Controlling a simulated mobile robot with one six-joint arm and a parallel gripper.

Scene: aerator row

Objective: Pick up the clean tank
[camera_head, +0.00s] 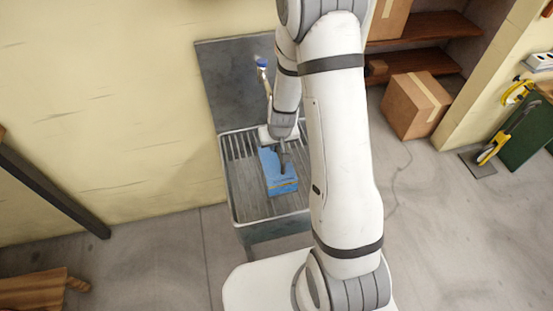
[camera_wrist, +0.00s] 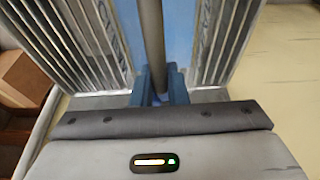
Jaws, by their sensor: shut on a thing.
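The clean tank appears to be the flat blue piece (camera_head: 282,188) lying on the ribbed drain rack in the head view. A dark round bar runs over it. In the wrist view the tank's blue face (camera_wrist: 182,25) shows behind the bar. My gripper (camera_wrist: 160,88) is shut on the dark bar, its fingers on either side of it. In the head view my wrist hides the tank's upper part and most of the gripper. I cannot tell whether the tank is lifted off the rack.
The metal sink stand (camera_head: 232,195) has raised rims around the rack. A tap with a blue top (camera_head: 262,62) rises behind. A yellow wall (camera_head: 120,110) is close on the left. A cardboard box (camera_head: 415,106) sits on the floor at right, by brown shelves (camera_head: 425,62).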

